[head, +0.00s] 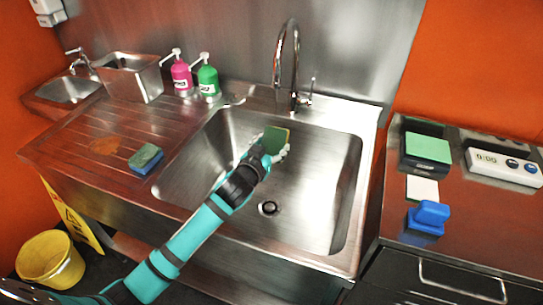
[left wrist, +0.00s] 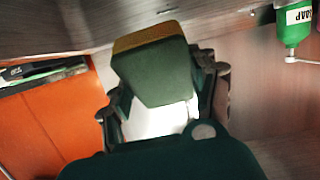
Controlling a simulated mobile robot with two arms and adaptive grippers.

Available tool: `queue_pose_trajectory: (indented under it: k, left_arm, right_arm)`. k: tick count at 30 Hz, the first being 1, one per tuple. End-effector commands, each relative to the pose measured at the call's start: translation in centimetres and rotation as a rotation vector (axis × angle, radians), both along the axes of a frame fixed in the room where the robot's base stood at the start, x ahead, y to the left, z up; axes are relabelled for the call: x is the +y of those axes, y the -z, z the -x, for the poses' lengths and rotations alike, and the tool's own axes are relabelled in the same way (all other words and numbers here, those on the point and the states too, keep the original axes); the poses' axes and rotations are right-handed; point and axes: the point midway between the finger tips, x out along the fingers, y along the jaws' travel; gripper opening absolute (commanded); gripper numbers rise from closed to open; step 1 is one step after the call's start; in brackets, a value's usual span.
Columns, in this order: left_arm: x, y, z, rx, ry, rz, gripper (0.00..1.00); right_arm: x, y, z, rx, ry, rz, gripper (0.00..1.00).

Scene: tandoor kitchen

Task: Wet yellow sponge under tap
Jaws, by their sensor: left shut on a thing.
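My left gripper (head: 268,152) reaches over the steel sink basin (head: 325,190) and is shut on a sponge (head: 275,138). The sponge has a dark green face and a thin yellow layer, and it also shows between the fingers in the left wrist view (left wrist: 155,75). It is held near the back of the basin, just below and left of the curved tap (head: 290,60). I cannot tell whether water runs from the tap. The tap's lever (head: 311,90) is on its right side. My right gripper is not in view.
A blue and green sponge (head: 146,158) lies on the drainboard left of the basin. Pink (head: 181,75) and green (head: 208,82) soap bottles and a steel container (head: 128,78) stand behind it. A counter with a green pad (head: 428,148) and a blue object (head: 428,216) is at right.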

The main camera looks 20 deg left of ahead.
Motion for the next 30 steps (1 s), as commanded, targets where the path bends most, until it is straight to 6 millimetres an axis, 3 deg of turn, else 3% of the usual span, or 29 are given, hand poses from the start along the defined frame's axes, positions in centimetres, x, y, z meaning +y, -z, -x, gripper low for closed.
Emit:
queue_pose_trajectory:
  k: [10, 18, 30]
  left_arm:
    - [1.2, 0.8, -3.3, -0.002, -0.002, -0.002, 0.34]
    - [1.9, 1.2, -5.7, -0.001, -0.001, 0.001, 0.34]
    - [2.3, 1.4, -7.0, -0.001, -0.001, 0.001, 0.34]
  right_arm:
    - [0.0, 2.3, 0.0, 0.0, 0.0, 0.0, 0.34]
    - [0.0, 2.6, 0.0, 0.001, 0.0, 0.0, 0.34]
    - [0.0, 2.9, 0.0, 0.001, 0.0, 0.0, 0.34]
